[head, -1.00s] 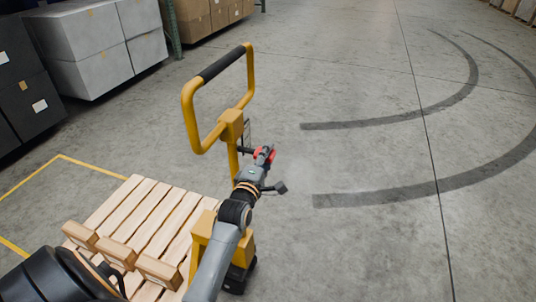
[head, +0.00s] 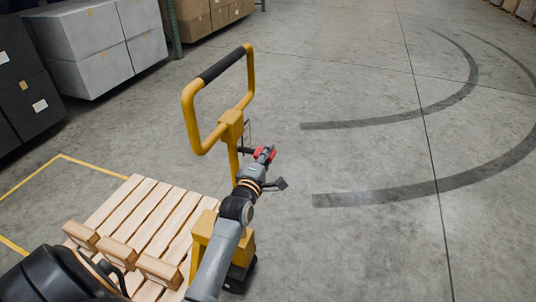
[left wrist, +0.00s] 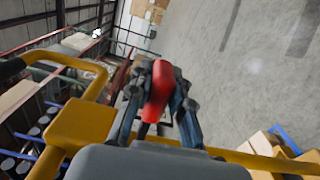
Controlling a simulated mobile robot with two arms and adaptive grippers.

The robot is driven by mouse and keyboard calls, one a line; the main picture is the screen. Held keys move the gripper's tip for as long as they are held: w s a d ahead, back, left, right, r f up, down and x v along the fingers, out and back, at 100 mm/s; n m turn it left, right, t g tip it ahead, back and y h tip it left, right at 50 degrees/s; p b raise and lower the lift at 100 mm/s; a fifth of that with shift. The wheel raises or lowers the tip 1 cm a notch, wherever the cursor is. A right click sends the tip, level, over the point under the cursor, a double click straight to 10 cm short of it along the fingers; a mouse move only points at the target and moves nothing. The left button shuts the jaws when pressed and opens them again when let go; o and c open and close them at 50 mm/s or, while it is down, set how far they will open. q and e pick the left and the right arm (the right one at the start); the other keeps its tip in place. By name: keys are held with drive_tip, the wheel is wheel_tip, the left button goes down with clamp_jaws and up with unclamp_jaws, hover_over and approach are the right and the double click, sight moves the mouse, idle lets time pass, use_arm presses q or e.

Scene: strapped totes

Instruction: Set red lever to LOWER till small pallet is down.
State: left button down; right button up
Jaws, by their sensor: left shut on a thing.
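The red lever (head: 271,154) is on the yellow pallet jack (head: 232,128), just below its looped handle. In the left wrist view the red lever (left wrist: 156,92) sits between the two fingers. My left gripper (head: 265,155) is shut on the red lever; it also shows in the left wrist view (left wrist: 158,88). The small wooden pallet (head: 160,215) is at the jack's lower left, on its fork side. I cannot tell its height above the floor. My right gripper is not in view.
Yellow floor lines (head: 28,190) run left of the pallet. Grey boxes (head: 95,45) and dark boxes (head: 27,95) stand at the upper left. The concrete floor to the right, with dark curved tyre marks (head: 400,194), is clear.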

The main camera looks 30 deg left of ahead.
use_arm(q)
drive_tip(key=r+n+p, duration=0.3)
drive_tip(key=shift+a, duration=0.2)
drive_tip(key=shift+s+a+r+n+p, duration=0.1)
drive_tip(key=shift+a+r+n+p, duration=0.15)
drive_tip(key=shift+n+p, duration=0.5)
drive_tip(key=shift+f, duration=0.1)
drive_tip(key=c, duration=1.2)
unclamp_jaws()
drive_tip(key=shift+s+d+f, duration=0.1)
drive_tip(key=shift+s+d, duration=0.05)
drive_tip(key=shift+s, duration=0.35)
drive_tip(key=v, duration=1.1)
